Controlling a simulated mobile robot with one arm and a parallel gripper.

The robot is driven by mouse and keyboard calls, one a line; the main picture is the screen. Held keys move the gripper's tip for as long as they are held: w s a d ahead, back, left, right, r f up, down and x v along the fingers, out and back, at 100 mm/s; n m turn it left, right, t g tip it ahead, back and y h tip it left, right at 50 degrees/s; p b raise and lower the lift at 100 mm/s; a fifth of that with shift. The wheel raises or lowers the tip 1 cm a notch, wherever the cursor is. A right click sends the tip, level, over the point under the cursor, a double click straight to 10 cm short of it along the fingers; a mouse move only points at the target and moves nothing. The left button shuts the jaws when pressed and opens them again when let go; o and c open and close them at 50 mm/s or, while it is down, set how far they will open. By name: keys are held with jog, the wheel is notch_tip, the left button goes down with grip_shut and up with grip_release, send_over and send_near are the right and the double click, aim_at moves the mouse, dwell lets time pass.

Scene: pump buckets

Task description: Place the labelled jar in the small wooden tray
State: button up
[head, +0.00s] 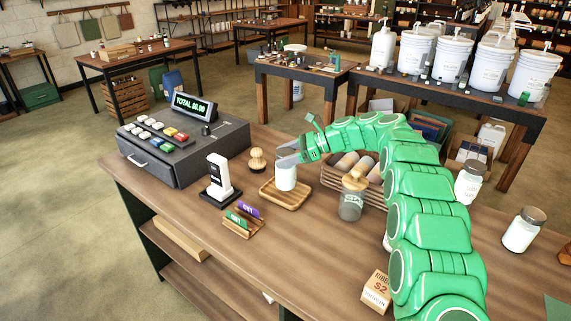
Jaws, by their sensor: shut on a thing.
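My gripper (289,153) is shut on the top of a white jar (286,178), in the middle of the head view. The jar is upright at the small wooden tray (291,206), with its base inside the tray's outline. I cannot tell whether it touches the tray floor. The gripper covers the jar's top, and its label is too small to make out.
Close to the tray are a wooden brush (257,160), a card reader (219,178), a card stand (241,220) and a glass jar (351,200). A cash register (185,145) stands left. Two white jars (468,183) (524,230) stand right. The front counter (290,265) is mostly clear.

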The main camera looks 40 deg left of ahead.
jog(key=shift+f, duration=1.5)
jog(key=o, duration=1.7)
jog(key=shift+f, duration=0.1)
jog(key=v, duration=1.2)
jog(key=shift+d, duration=0.15)
